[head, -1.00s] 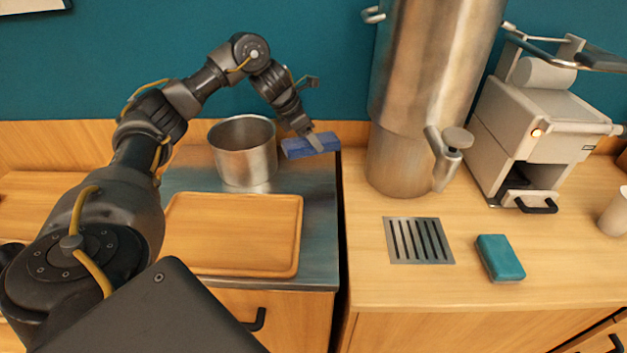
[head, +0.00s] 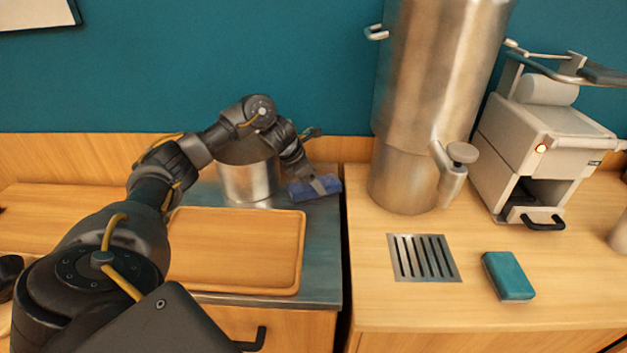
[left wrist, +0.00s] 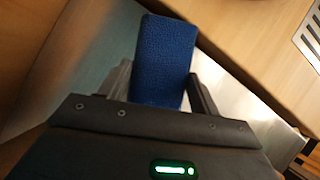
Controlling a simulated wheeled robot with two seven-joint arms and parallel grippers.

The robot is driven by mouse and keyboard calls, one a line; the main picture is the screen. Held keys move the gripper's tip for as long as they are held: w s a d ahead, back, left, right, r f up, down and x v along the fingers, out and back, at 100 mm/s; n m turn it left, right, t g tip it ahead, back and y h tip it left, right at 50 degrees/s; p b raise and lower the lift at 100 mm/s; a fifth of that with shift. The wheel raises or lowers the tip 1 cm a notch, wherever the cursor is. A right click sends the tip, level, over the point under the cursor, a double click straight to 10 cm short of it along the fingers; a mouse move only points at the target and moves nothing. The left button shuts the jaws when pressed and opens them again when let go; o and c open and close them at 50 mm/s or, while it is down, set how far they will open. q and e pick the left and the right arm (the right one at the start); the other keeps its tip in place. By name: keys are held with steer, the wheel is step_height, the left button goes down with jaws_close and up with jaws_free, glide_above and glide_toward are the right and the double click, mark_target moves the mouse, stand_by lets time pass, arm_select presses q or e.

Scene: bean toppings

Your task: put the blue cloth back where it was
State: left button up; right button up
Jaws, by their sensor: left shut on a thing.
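The blue cloth (head: 302,192) is a folded dark blue block at the back right of the grey metal surface (head: 320,245), just right of the steel pot (head: 248,182). My left gripper (head: 322,184) is shut on the cloth from above. In the left wrist view the cloth (left wrist: 162,58) sits between the two fingers of my left gripper (left wrist: 160,92). I cannot tell whether the cloth touches the surface. My right gripper is not in view.
A wooden tray (head: 303,262) lies in front of the pot. Right of a narrow gap, the wooden counter holds a tall steel urn (head: 405,185), a slotted drain grate (head: 423,258), a teal sponge (head: 508,276) and a beige machine (head: 545,130). The metal strip right of the tray is clear.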

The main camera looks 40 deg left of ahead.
arm_select(q)
steer(key=o, duration=1)
steer(key=shift+f, duration=0.15)
steer(key=shift+c, duration=0.2)
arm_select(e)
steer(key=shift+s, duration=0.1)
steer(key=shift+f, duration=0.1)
arm_select(q)
steer(key=p+v, duration=0.1)
steer(key=v, duration=1.1)
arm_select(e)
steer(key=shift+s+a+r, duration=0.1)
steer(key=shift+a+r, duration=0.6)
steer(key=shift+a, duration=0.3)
